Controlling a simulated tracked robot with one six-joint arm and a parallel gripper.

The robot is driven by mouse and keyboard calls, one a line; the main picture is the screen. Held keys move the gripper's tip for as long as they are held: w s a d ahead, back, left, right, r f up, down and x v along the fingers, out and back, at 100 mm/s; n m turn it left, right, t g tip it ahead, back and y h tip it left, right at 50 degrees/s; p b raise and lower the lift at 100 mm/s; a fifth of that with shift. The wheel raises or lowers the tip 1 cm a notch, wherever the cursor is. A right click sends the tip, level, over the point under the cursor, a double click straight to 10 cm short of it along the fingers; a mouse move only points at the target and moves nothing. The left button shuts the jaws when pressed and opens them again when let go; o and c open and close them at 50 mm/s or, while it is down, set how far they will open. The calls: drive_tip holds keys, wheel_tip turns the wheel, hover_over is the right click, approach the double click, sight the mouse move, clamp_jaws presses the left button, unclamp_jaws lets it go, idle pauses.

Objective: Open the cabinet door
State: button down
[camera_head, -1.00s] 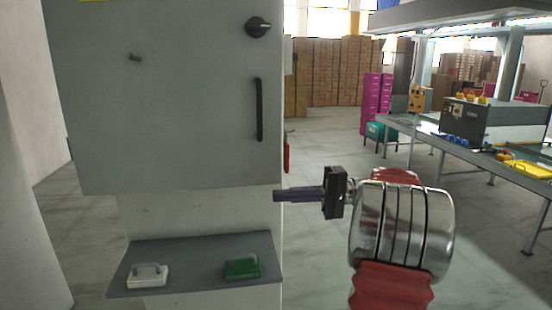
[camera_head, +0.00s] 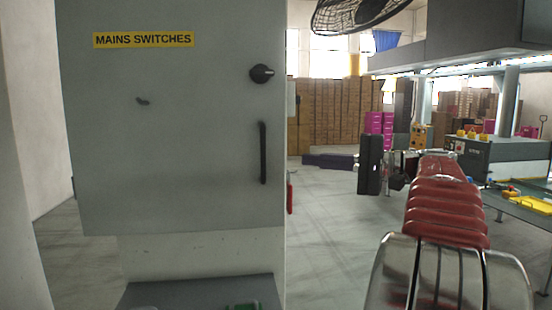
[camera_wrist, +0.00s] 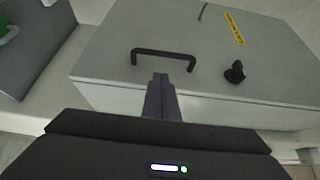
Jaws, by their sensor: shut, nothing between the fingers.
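The cabinet door (camera_head: 170,200) is a grey panel with a yellow "MAINS SWITCHES" label (camera_head: 143,40), and it looks closed. A black bar handle (camera_head: 263,152) stands upright near its right edge, with a black rotary knob (camera_head: 262,73) above it. My gripper shows in the head view as a dark block (camera_head: 370,165) right of the door at about handle height; its fingers are not clear there. In the wrist view my gripper's fingers (camera_wrist: 160,80) are shut and empty. They point toward the handle (camera_wrist: 163,53), which appears just beyond the tips; contact cannot be told.
A grey shelf (camera_head: 200,291) juts out below the cabinet, with a green item (camera_head: 243,306) on it. A workbench with a grey machine (camera_head: 495,165) and a yellow tray (camera_head: 525,203) stands at the right. Open floor (camera_head: 325,240) lies right of the cabinet.

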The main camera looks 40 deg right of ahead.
sight(276, 157)
drive_tip(key=shift+w, duration=0.1)
drive_tip(key=x, duration=0.9)
drive_tip(key=shift+w+a, duration=0.2)
drive_tip(key=shift+w, duration=0.15)
